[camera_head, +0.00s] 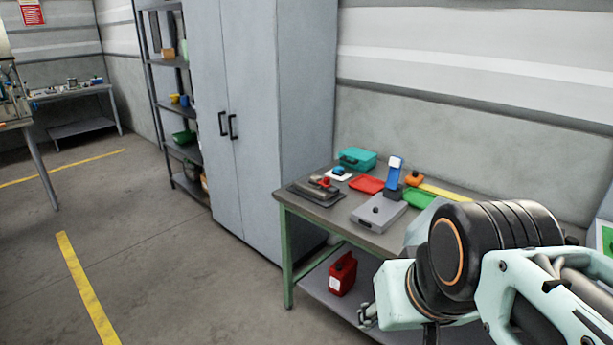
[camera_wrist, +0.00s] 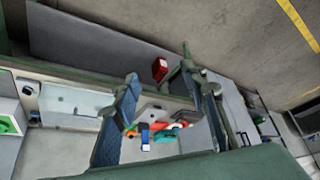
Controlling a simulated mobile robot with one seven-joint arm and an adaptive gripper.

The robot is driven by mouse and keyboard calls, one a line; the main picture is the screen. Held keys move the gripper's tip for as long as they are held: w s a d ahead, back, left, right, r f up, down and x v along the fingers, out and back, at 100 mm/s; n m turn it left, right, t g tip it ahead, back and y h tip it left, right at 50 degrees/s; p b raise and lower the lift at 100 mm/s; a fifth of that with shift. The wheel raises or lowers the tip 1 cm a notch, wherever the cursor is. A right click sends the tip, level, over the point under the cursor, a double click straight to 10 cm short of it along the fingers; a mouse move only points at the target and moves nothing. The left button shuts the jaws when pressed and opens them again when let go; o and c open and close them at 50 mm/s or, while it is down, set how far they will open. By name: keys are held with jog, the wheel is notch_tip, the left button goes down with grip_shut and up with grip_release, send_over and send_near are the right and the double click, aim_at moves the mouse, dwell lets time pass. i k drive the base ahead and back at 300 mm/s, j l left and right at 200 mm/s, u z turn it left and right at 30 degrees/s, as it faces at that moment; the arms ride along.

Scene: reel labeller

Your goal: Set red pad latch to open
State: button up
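A dark flat base with a red part (camera_head: 322,182) on it lies on the near left of the green-legged table (camera_head: 318,203). This may be the red pad latch; it is too small to tell its setting. My gripper (camera_head: 368,314) is low at the front right of the table in the head view, apart from the base. In the wrist view my gripper (camera_wrist: 165,110) has its two fingers wide apart with nothing gripped. The table's objects appear far off between the fingers, tilted, and I cannot single out the latch there.
On the table are a grey box (camera_head: 378,213), a blue upright device (camera_head: 394,172), a teal case (camera_head: 357,158), a red tray (camera_head: 367,184) and a green tray (camera_head: 419,199). A red canister (camera_head: 342,274) stands on the lower shelf. A grey cabinet (camera_head: 255,120) stands behind left.

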aim_at(326, 182)
jog(key=i+u, duration=0.2)
jog(key=i, duration=1.7)
